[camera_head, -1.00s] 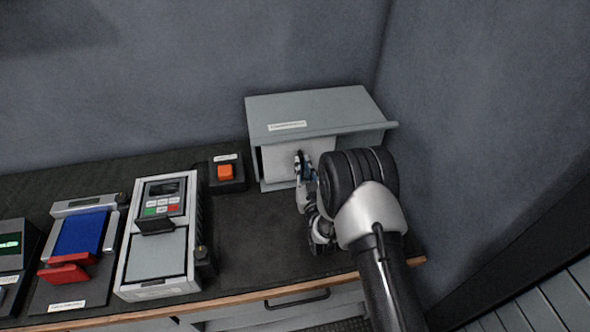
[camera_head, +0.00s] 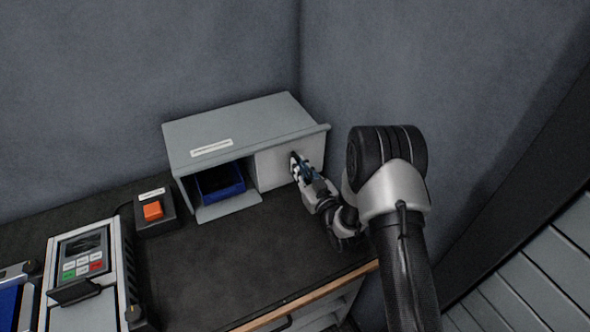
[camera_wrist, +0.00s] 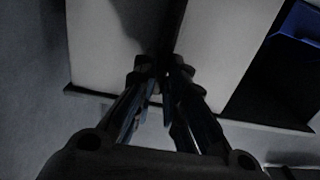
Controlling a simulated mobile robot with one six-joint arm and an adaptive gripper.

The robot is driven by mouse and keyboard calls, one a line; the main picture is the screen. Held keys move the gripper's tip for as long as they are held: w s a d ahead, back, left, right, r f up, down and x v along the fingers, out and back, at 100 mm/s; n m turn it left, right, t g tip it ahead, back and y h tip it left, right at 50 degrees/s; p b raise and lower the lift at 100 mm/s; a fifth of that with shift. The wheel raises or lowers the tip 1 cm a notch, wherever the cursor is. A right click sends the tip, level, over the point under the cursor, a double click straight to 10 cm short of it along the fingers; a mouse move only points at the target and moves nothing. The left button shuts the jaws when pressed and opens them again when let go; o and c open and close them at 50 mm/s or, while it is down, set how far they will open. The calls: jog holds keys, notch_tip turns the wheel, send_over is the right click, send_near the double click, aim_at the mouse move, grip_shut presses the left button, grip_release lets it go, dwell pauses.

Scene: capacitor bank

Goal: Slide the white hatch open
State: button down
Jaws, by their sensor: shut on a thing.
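The white hatch (camera_head: 274,166) covers the right part of the front of a grey cabinet (camera_head: 240,127). The cabinet's left part is open and a blue bin (camera_head: 221,184) shows inside. My gripper (camera_head: 297,167) is at the right part of the hatch. In the wrist view the hatch (camera_wrist: 215,45) fills the upper middle, and my gripper (camera_wrist: 160,70) is shut on a dark upright handle (camera_wrist: 167,28) on it. The fingers partly hide the handle. The blue bin (camera_wrist: 297,35) shows at the upper right there.
A box with an orange button (camera_head: 153,211) stands left of the cabinet. A keypad device (camera_head: 82,262) stands further left. The dark bench top (camera_head: 230,255) in front of the cabinet is clear. A wall rises close on the right.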

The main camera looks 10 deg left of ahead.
jog(key=c, duration=1.6)
grip_release()
jog(key=shift+c, duration=0.2)
jog(key=v, duration=1.2)
jog(key=shift+a, duration=0.1)
